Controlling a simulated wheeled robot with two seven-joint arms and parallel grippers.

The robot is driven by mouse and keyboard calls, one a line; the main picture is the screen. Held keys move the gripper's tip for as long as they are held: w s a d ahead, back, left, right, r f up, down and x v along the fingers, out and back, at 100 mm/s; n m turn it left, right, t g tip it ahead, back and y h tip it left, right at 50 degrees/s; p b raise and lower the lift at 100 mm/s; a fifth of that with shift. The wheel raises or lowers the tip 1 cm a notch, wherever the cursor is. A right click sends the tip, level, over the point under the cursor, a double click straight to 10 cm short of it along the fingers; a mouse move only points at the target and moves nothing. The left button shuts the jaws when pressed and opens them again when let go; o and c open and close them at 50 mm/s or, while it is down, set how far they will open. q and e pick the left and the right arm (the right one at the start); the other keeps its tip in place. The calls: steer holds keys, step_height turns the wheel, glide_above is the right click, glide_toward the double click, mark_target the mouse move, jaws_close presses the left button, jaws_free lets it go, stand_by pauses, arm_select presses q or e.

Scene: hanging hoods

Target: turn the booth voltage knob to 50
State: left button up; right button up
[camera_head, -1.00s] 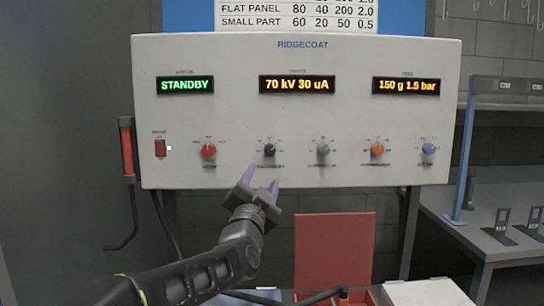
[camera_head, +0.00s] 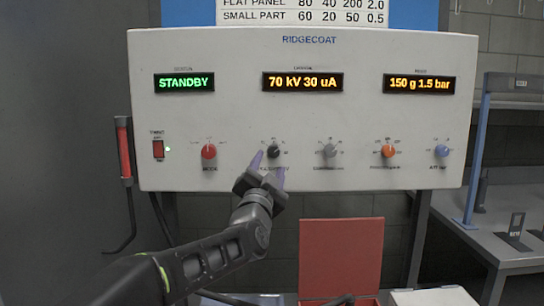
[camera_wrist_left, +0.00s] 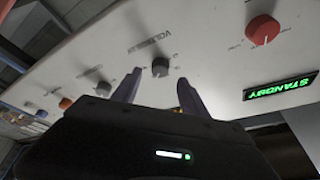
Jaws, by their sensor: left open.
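The voltage knob is the black knob (camera_head: 274,151) on the white RIDGECOAT panel (camera_head: 240,110); the label under it is partly hidden by my gripper. The middle display (camera_head: 302,82) reads 70 kV 30 uA. My left gripper (camera_head: 268,167) is open, its two purple fingers pointing up just below the black knob, with nothing between them. In the left wrist view the black knob (camera_wrist_left: 160,67) stands beyond the open fingers (camera_wrist_left: 160,92), apart from them, near the lettering VOLTAGE. My right gripper is not in view.
A red knob (camera_head: 209,151) sits to the left, and grey (camera_head: 330,150), orange (camera_head: 388,150) and blue (camera_head: 441,151) knobs to the right. A red switch (camera_head: 158,149) is at far left. The left display (camera_head: 184,82) reads STANDBY. A red board (camera_head: 340,255) stands below.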

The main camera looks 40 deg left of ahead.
mark_target(273, 154)
arm_select(q)
steer(key=x, duration=0.4)
steer(key=shift+w+p, duration=0.25)
steer(key=shift+p, duration=0.15)
steer(key=shift+c, duration=0.3)
jaws_close()
